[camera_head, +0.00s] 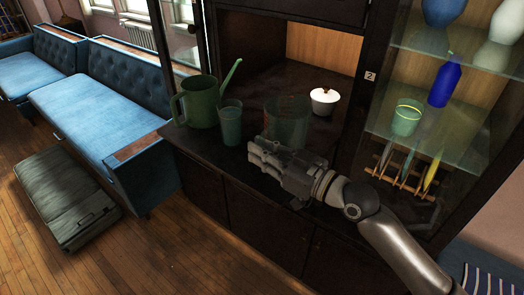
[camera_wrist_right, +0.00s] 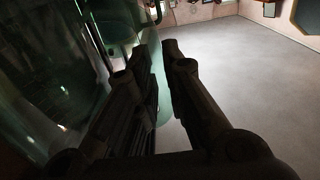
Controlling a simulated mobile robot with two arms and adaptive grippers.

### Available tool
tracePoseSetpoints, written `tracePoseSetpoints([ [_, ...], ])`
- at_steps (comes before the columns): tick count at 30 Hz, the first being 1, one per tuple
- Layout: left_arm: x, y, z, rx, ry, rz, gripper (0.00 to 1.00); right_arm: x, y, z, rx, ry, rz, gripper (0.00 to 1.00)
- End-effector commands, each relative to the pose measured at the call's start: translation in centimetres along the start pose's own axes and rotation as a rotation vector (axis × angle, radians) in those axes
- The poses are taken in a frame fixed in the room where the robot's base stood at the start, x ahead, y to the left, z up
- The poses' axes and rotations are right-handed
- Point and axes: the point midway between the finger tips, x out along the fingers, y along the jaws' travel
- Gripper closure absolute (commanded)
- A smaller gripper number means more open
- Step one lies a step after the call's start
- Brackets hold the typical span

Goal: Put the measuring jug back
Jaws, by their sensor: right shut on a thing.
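The measuring jug (camera_head: 287,118), a clear greenish glass vessel, is upright at the cabinet's counter, behind my right gripper (camera_head: 262,157). Whether its base touches the counter is hidden by the gripper. In the right wrist view the glass wall of the jug (camera_wrist_right: 45,75) fills the left side. A pale green glass strip, seemingly its handle, runs between the two dark fingers of my right gripper (camera_wrist_right: 163,55), which is shut on it. My left gripper is not in view.
A white lidded bowl (camera_head: 324,101) stands behind right.

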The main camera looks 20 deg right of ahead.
Motion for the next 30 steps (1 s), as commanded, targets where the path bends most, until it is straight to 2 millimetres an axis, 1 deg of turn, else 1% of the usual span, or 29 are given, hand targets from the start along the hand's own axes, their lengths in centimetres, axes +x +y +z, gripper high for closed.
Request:
tracePoseSetpoints([
  [1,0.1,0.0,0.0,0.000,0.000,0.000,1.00,0.0,0.0,0.1,0.000,0.000,0.000,0.87],
  [5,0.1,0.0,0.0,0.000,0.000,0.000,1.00,0.0,0.0,0.1,0.000,-0.001,0.000,0.70],
  [6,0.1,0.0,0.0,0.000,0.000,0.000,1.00,0.0,0.0,0.1,0.000,-0.001,0.000,0.68],
  [14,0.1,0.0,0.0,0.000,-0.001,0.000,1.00,0.0,0.0,0.1,0.000,0.000,0.000,0.68],
  [17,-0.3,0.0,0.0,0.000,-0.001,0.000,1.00,0.0,0.0,-0.4,0.001,0.000,0.000,0.68],
  [20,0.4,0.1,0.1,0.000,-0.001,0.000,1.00,-1.1,0.1,0.1,-0.001,-0.002,0.001,0.68],
  [30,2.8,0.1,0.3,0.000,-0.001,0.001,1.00,-7.2,0.1,0.4,-0.002,-0.006,0.002,0.68],
])
